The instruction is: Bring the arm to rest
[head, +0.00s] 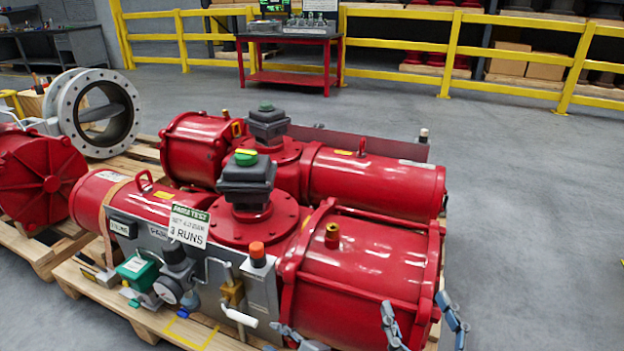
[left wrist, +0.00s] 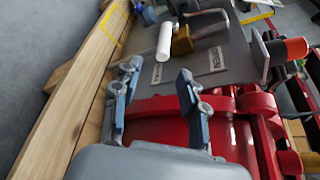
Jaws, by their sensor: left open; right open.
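My left gripper (head: 292,338) is at the bottom edge of the head view, in front of the near red actuator (head: 365,265). In the left wrist view my left gripper (left wrist: 157,78) has its two blue-grey fingers spread, with nothing between them. Grey panel and red actuator body (left wrist: 165,127) lie behind the fingers. My right gripper (head: 424,318) is at the lower right of the head view, its fingers apart and empty, by the actuator's right end. Most of both arms is out of the head view.
A white-handled valve (head: 240,317) and a gauge (head: 167,291) are on the near actuator's front, above the wooden pallet (head: 150,318). A second red actuator (head: 375,183) lies behind. Open floor (head: 540,220) is to the right. A red table (head: 290,77) stands by yellow railings.

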